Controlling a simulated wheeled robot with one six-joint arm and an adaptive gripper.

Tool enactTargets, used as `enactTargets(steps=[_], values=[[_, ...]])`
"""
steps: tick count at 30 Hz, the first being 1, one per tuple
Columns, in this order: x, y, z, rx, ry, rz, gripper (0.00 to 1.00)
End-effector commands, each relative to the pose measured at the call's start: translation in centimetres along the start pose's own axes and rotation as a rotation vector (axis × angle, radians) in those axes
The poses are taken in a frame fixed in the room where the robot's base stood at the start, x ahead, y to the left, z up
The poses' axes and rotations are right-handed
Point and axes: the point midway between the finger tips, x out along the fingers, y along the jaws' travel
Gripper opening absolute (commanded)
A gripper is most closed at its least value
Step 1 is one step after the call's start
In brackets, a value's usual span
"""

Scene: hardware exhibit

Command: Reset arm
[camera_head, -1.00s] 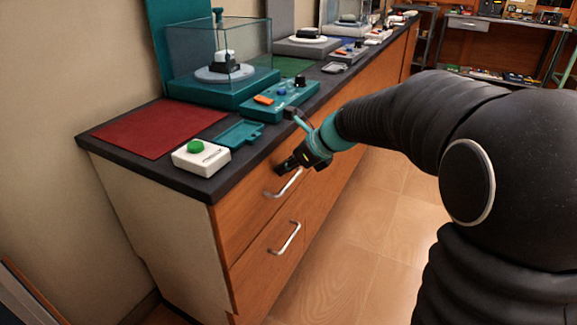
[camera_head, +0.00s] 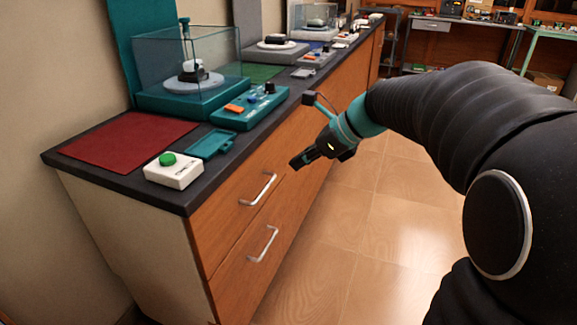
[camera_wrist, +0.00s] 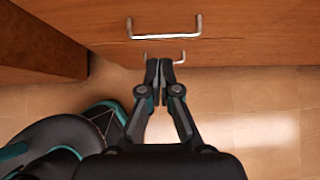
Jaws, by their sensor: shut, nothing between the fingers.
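My gripper (camera_head: 300,161) is shut and empty. In the head view it hangs in front of the wooden drawer cabinet, right of the upper drawer's silver handle (camera_head: 258,190) and apart from it. In the wrist view my gripper (camera_wrist: 159,66) has its two dark fingers together, with the cabinet front and two silver handles ahead of it. The nearer-looking handle (camera_wrist: 164,35) lies beyond the fingertips, and a smaller one (camera_wrist: 165,63) shows partly behind them.
The dark counter (camera_head: 110,170) holds a white box with a green button (camera_head: 172,170), a red mat (camera_head: 128,140), a teal control box (camera_head: 248,107) and a glass case (camera_head: 186,66). The lower drawer handle (camera_head: 263,245) sticks out. The tiled floor (camera_head: 370,240) right of the cabinet is clear.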

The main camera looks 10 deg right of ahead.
Motion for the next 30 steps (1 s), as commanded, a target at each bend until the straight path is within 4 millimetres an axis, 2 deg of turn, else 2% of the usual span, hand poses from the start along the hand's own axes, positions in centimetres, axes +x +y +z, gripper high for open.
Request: enactTargets(steps=[5,8,11,14,20,24,30], values=[[-0.6,0.0,0.0,-0.059,0.000,-0.002,0.00],[-0.6,-0.2,-0.3,-0.193,0.017,-0.011,0.00],[0.0,-0.2,-2.4,-0.393,0.081,-0.003,0.00],[0.3,0.7,-5.3,-0.622,0.168,0.029,0.00],[-0.7,4.7,-10.1,-1.147,0.348,0.138,0.00],[-2.2,8.4,-12.9,-1.542,0.476,0.251,0.00],[-4.2,13.0,-15.8,-1.947,0.620,0.385,0.00]])
